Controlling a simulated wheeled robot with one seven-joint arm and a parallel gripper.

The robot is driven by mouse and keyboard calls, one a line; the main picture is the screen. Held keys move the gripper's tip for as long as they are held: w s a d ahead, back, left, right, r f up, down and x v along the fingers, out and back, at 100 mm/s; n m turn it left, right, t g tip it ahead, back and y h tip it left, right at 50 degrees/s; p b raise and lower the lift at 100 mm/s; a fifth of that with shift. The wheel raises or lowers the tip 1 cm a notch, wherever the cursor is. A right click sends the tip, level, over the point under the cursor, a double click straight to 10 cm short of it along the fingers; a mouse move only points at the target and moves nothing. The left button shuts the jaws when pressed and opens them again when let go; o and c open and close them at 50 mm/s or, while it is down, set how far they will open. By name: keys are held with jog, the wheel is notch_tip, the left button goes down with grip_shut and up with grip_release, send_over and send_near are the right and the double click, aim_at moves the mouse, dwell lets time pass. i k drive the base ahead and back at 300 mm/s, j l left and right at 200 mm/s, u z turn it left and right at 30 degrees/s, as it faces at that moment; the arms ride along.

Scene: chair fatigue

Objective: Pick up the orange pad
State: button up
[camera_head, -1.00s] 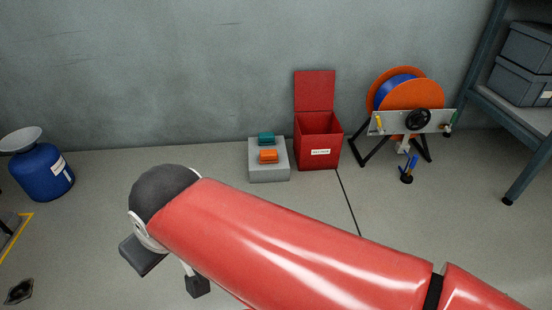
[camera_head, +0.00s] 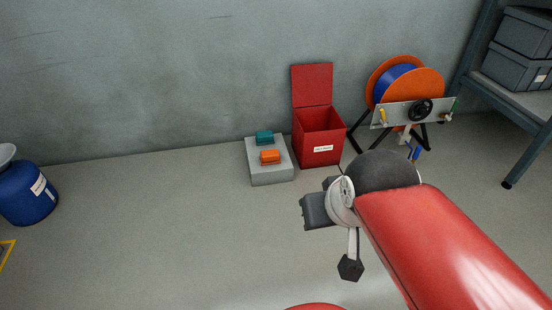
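The orange pad (camera_head: 270,157) lies flat on top of a low grey block (camera_head: 272,175) on the floor by the wall. A teal pad (camera_head: 264,138) lies just behind it on the same block. My red arm reaches in from the lower right. Below its dark joint hangs a thin white part with a black end, which seems to be my gripper (camera_head: 350,268). It is in front of and to the right of the grey block, clear of the orange pad. No separate fingers can be made out, and nothing is seen in it.
A red open-lidded bin (camera_head: 320,143) stands right beside the grey block. A metal shelf (camera_head: 512,100) stands at the right, a blue canister (camera_head: 28,195) at the left.

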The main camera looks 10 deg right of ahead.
aim_at(268, 158)
jog(key=i+j+z, duration=0.1)
jog(key=z, duration=0.85)
jog(key=j+z, duration=0.35)
jog(key=j, duration=0.45)
jog(key=j+z, duration=0.4)
jog(key=j, duration=1.3)
